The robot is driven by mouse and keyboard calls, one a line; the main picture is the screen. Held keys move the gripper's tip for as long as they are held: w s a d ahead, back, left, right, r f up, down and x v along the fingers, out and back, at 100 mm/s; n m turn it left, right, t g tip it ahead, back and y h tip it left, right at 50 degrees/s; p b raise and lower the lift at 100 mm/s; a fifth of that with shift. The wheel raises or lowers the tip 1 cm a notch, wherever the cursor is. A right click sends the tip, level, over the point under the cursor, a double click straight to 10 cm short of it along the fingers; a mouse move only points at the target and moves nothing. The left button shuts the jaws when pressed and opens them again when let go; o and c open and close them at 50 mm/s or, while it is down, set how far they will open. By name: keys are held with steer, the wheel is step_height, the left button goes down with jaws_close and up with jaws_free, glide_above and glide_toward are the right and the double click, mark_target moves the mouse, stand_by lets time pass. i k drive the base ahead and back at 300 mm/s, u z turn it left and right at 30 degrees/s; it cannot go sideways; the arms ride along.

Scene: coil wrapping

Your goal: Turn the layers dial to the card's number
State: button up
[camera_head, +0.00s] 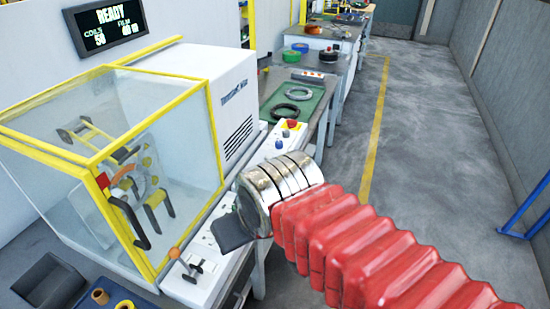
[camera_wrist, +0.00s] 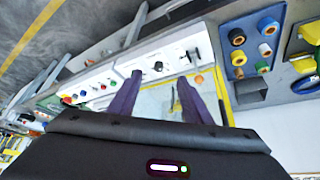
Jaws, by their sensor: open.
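The control panel (camera_head: 211,262) is a white strip along the front of the wrapping machine, and it also shows in the wrist view (camera_wrist: 160,58). My gripper is above it. In the head view, the red sleeve and metal wrist hide the panel's middle. In the wrist view my gripper (camera_wrist: 159,79) shows two dark purple fingers, apart, with nothing between them. A lever (camera_wrist: 188,57) stands on the panel beyond the fingers. Small controls are too small to read, so I cannot tell which is the layers dial. I cannot make out the card or its number.
The machine's yellow-framed clear guard (camera_head: 110,165) stands left of my arm. A screen (camera_head: 105,25) reads READY. A red button (camera_head: 292,124) is at the panel's far end. A green mat (camera_head: 290,106) with grey coils lies beyond. A blue tray (camera_wrist: 253,42) holds coloured rolls.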

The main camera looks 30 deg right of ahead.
mark_target(278, 143)
steer(key=k, duration=1.35)
steer(key=z, duration=0.4)
steer(key=i, duration=1.2)
steer(key=z, duration=0.35)
steer(key=i, duration=0.7)
steer(key=u, duration=0.05)
